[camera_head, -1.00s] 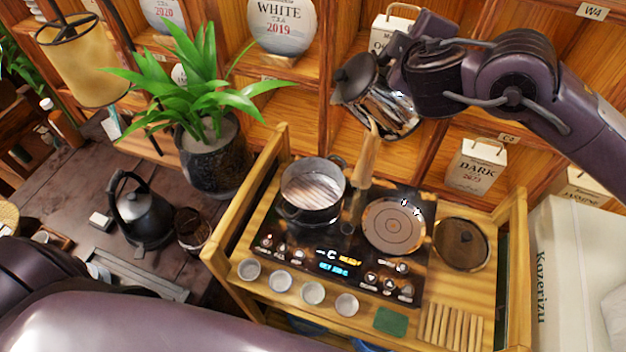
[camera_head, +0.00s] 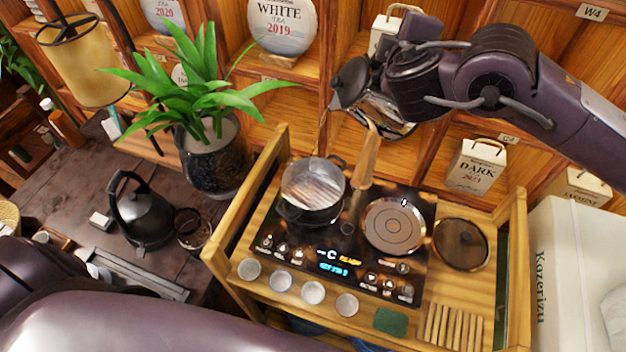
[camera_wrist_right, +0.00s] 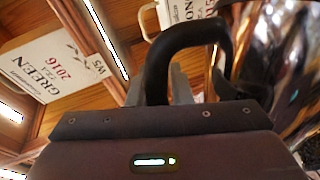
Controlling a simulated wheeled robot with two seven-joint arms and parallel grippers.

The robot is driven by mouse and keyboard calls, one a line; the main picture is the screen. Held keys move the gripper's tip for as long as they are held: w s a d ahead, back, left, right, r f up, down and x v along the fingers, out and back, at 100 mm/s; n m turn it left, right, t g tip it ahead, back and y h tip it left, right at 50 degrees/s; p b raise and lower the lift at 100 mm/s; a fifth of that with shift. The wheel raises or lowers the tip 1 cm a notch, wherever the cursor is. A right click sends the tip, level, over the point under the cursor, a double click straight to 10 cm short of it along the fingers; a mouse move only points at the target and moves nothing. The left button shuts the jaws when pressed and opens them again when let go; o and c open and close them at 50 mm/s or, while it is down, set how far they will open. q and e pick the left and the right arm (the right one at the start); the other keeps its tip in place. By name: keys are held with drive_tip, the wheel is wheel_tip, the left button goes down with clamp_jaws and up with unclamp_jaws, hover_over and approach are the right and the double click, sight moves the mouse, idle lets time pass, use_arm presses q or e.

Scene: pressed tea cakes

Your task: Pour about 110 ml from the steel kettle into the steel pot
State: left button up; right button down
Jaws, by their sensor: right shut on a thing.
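The steel kettle (camera_head: 372,104), shiny with a dark lid, is held in the air above and behind the steel pot, tilted with its spout side to the left. My right gripper (camera_head: 390,84) is shut on its handle; the black handle (camera_wrist_right: 185,50) and shiny body (camera_wrist_right: 285,60) show in the right wrist view. The steel pot (camera_head: 312,190) stands open on the left plate of the cooktop. A faint thin line runs from the spout toward the pot, possibly a stream of liquid. The pot's liquid level is unclear. My left arm crosses the bottom left; its gripper is out of view.
The black cooktop (camera_head: 295,262) also bears a round plate (camera_head: 394,227) on the right. Small cups (camera_head: 313,293) line the front. A black kettle (camera_head: 146,215) and potted plant (camera_head: 212,155) stand left. Shelves rise close behind.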

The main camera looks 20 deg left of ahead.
drive_tip(key=shift+w+d+r, duration=0.15)
drive_tip(key=shift+r, duration=0.05)
drive_tip(key=shift+w+d, duration=0.15)
drive_tip(key=shift+w, duration=0.05)
drive_tip(key=shift+w+d+n+t, duration=0.15)
drive_tip(key=shift+w+n+t, duration=0.1)
drive_tip(key=shift+n+t, duration=0.05)
idle(1.8)
